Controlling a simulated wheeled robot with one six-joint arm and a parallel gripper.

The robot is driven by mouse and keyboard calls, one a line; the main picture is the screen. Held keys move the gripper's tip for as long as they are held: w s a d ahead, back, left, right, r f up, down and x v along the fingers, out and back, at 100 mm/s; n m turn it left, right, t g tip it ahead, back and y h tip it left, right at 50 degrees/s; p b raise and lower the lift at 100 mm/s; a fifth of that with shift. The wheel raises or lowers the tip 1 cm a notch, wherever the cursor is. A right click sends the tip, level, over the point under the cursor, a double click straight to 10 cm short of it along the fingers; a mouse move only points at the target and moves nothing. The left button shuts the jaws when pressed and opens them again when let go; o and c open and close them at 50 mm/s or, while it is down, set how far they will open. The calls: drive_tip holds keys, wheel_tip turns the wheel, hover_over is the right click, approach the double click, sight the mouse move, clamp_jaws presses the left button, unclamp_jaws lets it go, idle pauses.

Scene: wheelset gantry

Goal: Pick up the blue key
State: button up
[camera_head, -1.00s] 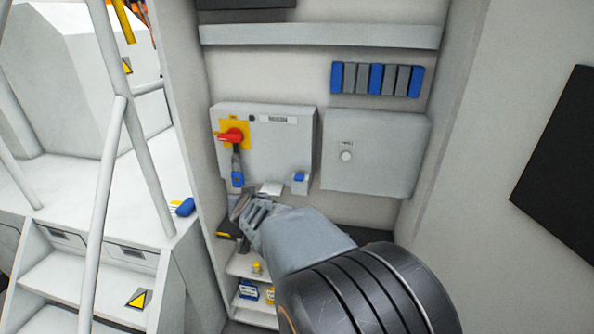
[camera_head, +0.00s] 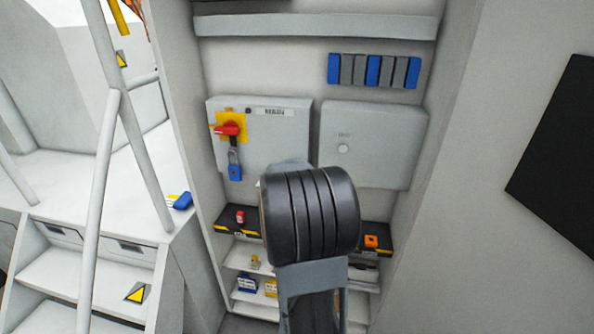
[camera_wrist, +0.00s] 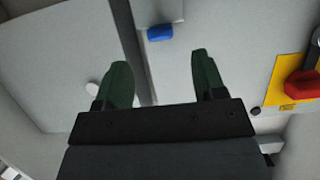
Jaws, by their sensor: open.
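In the wrist view a small blue piece (camera_wrist: 160,33), which I take for the blue key, sits on a small grey bracket at the edge of the grey switch box. My gripper (camera_wrist: 160,60) is open and empty, its two dark green fingers apart. The blue piece shows beyond the fingertips, between their lines and not touched by them. In the head view my arm hides both the blue piece and my gripper. The switch box (camera_head: 283,130) carries a red rotary switch (camera_head: 228,129) with a blue padlock (camera_head: 235,172) hanging under it.
A second grey box (camera_head: 385,140) is mounted to the right. Below are a dark shelf with a red padlock (camera_head: 240,216) and an orange item (camera_head: 371,240), and lower shelves. Another blue item (camera_head: 183,202) lies on the left ledge. White railings (camera_head: 105,160) stand at left.

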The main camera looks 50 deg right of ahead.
drive_tip(key=shift+x, duration=2.55)
drive_tip(key=shift+a, duration=0.1)
drive_tip(key=shift+c, duration=0.5)
drive_tip(key=c, duration=0.9)
